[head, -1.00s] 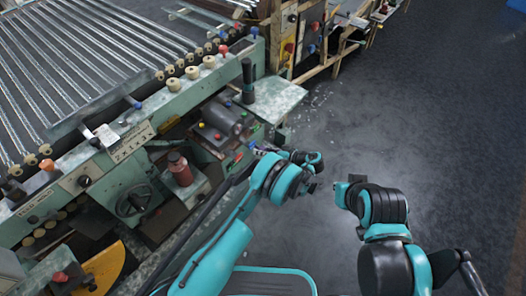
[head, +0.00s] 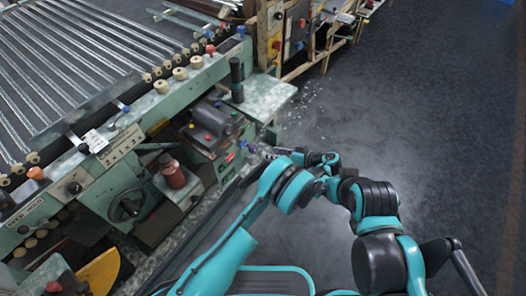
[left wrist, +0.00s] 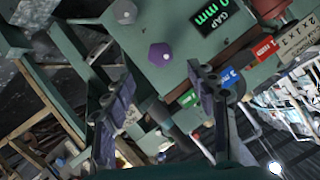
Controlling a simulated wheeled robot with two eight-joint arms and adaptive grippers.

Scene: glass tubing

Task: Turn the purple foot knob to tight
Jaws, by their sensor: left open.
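The purple foot knob (left wrist: 160,54) is a faceted knob on a green machine panel in the left wrist view. It lies ahead of my left gripper (left wrist: 158,95), between the lines of its two fingers but beyond their tips. The fingers are spread apart, with nothing between them. In the head view the knob is a small purple spot (head: 252,148) on the machine's near end, and my left gripper (head: 274,152) is just right of it, pointing at the machine. My right arm shows at the right, but its gripper cannot be made out.
The green machine (head: 120,150) with glass tubes on rollers fills the left. In the left wrist view a GAP display (left wrist: 209,14), a blue knob (left wrist: 229,77) and a red label (left wrist: 265,48) sit near the purple knob. Dark floor (head: 420,120) is open at the right.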

